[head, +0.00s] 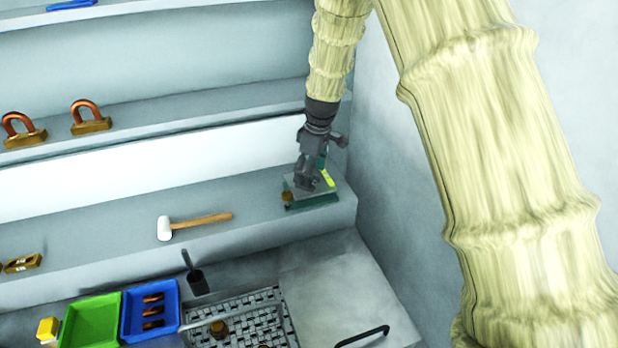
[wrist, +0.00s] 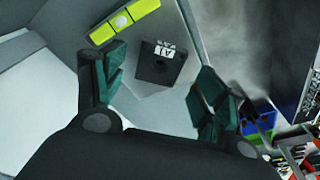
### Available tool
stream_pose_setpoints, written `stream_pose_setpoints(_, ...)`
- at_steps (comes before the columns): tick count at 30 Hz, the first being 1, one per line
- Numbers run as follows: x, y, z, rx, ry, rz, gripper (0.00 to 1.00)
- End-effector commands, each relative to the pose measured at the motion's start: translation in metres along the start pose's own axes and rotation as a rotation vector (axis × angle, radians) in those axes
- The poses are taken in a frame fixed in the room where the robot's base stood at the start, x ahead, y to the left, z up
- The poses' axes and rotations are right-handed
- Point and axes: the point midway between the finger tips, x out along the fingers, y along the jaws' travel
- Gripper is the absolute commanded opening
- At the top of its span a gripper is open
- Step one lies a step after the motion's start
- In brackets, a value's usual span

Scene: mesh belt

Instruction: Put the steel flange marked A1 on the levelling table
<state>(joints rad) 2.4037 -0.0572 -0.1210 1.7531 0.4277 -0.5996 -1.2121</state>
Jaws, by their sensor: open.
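The levelling table (head: 318,200) is a grey plate on a green base, at the right end of the lower shelf in the head view. Its plate (wrist: 150,100) also shows in the wrist view. The flange marked A1 (wrist: 152,70) is a dark square block with a hole and a white label; it appears to lie flat on that plate. My gripper (head: 308,184) is over the table, pointing down. In the wrist view my gripper (wrist: 162,88) is open, its fingers apart on either side of the flange. In the head view the gripper hides the flange.
A yellow-green level strip (wrist: 125,20) lies along the plate's edge. A brass knob (head: 286,196) is at the table's left corner. A white mallet (head: 165,228) lies left on the shelf. Below are a blue bin (head: 127,322), a green bin (head: 92,322) and a mesh belt (head: 262,312).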

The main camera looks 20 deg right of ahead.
Motion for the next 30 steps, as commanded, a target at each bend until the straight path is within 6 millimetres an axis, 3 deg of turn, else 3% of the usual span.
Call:
stream_pose_setpoints(18, -0.085, 0.001, 0.0, -0.001, 0.001, 0.001, 0.71)
stream_pose_setpoints(30, -0.096, 0.0, 0.0, 0.0, 0.0, 0.0, 0.71)
